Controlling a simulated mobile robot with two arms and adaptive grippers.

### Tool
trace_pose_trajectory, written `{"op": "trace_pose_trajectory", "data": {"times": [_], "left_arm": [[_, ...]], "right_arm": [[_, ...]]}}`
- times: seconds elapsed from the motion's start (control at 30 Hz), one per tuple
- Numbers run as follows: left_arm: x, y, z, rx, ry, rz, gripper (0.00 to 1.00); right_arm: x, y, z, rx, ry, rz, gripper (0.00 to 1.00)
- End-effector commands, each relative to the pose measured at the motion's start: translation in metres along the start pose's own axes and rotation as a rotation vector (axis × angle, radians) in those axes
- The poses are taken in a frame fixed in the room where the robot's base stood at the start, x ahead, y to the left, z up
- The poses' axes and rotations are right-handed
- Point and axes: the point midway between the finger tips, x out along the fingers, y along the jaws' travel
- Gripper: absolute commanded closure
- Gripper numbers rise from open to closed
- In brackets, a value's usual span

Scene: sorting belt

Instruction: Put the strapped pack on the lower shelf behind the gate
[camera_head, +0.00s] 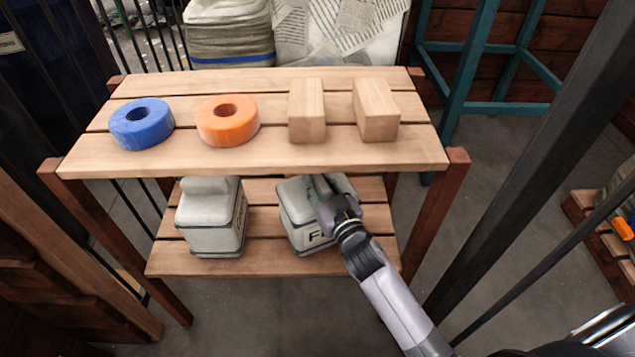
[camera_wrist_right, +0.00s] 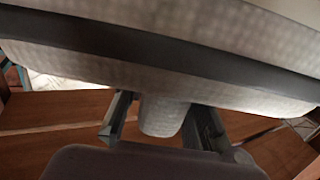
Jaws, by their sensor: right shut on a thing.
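My right gripper (camera_head: 326,190) reaches under the upper shelf from the lower right. It is shut on the top of a whitish pack (camera_head: 296,207) with dark lettering on its front. The pack is at the right part of the lower shelf (camera_head: 270,263), upright or nearly so. I cannot tell whether its base bears fully on the slats. In the right wrist view the pale pack (camera_wrist_right: 150,75) with a dark strap fills the top, and a pale knob sits between the fingers (camera_wrist_right: 160,115). My left gripper is not in view.
A similar pack (camera_head: 208,222) stands left on the lower shelf, with a gap between. The upper shelf (camera_head: 260,163) holds a blue ring (camera_head: 141,124), an orange ring (camera_head: 228,121) and two wooden blocks (camera_head: 307,111). A dark post (camera_head: 540,165) slants beside my right arm.

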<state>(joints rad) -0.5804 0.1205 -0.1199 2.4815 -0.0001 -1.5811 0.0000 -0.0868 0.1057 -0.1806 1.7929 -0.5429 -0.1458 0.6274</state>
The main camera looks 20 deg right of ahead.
Motion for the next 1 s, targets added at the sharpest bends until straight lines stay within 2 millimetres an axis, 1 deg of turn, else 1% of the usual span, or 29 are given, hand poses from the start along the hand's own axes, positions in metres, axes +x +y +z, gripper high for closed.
{"op": "trace_pose_trajectory", "data": {"times": [0.03, 0.33, 0.37, 0.4, 0.67, 1.0], "left_arm": [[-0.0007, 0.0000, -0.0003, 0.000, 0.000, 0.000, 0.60], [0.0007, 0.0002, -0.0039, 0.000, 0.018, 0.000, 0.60], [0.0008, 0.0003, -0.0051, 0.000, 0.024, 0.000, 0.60], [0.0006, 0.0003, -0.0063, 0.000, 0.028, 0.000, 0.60], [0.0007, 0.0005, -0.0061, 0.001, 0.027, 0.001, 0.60], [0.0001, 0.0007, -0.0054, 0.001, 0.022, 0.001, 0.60]], "right_arm": [[0.0006, -0.0002, -0.0041, 0.000, 0.007, -0.001, 1.00], [0.0006, -0.0001, -0.0018, -0.001, 0.007, -0.001, 1.00], [0.0000, 0.0002, 0.0014, -0.001, 0.000, 0.000, 0.75], [0.0000, 0.0002, 0.0012, -0.001, 0.000, 0.000, 0.72], [0.0000, 0.0002, 0.0013, -0.001, 0.000, 0.000, 0.55], [0.0000, 0.0001, 0.0000, -0.001, 0.000, 0.000, 0.55]]}}
